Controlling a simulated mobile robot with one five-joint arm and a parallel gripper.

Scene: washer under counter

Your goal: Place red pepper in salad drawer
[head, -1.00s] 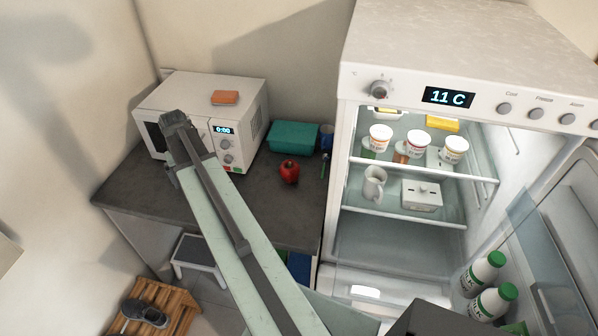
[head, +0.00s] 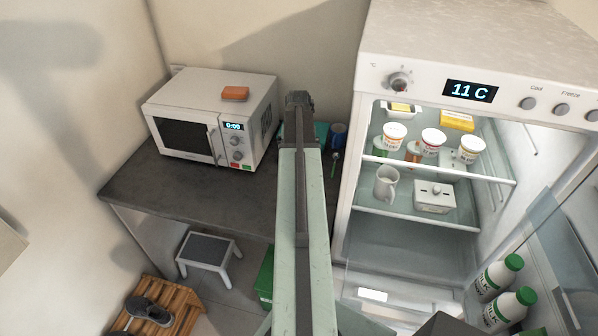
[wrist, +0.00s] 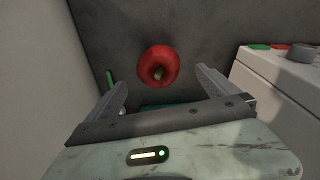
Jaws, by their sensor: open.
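The red pepper (wrist: 158,66) lies on the dark counter in the wrist view, with its green-brown stem facing the camera. My gripper (wrist: 165,90) is open, and the pepper shows ahead of and between its fingers, apart from them. In the head view my arm hides the pepper, and my gripper's end (head: 298,100) reaches over the counter. The fridge (head: 400,75) stands open at the right. In its lower part a clear-fronted drawer (head: 374,296) is partly visible; much of it is hidden by my arm and body.
A microwave (head: 185,130) with an orange sponge-like block (head: 235,93) on top stands left on the counter (head: 170,195). A teal box (head: 321,131) and blue cup (head: 338,133) are behind my arm. Fridge shelves hold tubs (head: 433,140), a mug (head: 386,182) and a white box (head: 434,196). Milk bottles (head: 503,272) stand in the door.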

